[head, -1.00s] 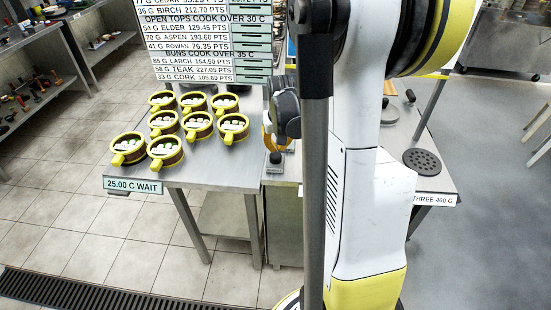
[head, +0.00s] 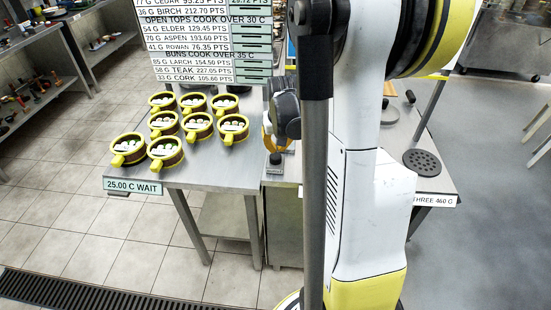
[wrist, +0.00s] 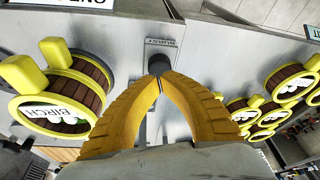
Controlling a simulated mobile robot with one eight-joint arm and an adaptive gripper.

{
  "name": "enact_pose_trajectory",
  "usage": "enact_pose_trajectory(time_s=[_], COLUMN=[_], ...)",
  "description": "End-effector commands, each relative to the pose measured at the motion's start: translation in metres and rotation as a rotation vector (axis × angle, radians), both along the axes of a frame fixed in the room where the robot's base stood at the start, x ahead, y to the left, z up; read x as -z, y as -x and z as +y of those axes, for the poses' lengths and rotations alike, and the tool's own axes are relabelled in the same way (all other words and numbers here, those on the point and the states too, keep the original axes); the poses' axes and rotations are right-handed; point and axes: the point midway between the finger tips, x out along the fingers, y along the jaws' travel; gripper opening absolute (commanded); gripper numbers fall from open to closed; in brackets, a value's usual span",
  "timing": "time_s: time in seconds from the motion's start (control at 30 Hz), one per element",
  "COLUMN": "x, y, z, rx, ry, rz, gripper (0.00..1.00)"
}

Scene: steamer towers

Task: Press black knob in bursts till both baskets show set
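The black knob (head: 276,158) stands on a small grey base at the front of the steel counter. In the wrist view the knob (wrist: 160,60) sits just beyond my fingertips, by a plate reading BURST. My gripper (wrist: 159,78) has its two yellow fingers shut, tips together and empty. I cannot tell whether the tips touch the knob. In the head view my gripper (head: 268,140) is mostly hidden behind its dark housing. A basket labelled BIRCH (wrist: 92,80) is at the left of the wrist view. The front sign (head: 133,186) reads 25.00 C WAIT.
Several yellow-rimmed baskets with white buns (head: 165,152) stand left of the knob on the table. A text board (head: 195,50) rises behind them. A round perforated black disc (head: 422,162) lies right of my arm, near a sign reading THREE 460 G (head: 434,201).

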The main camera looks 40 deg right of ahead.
Motion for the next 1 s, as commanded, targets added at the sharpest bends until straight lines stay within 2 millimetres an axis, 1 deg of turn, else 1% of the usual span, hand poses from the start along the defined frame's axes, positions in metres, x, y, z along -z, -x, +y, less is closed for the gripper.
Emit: enact_pose_trajectory(time_s=[0.17, 1.0], x=[0.002, 0.028], y=[0.000, 0.000], z=[0.000, 0.000], rx=[0.000, 0.000], ry=[0.000, 0.000], rz=[0.000, 0.000], gripper=[0.00, 0.00])
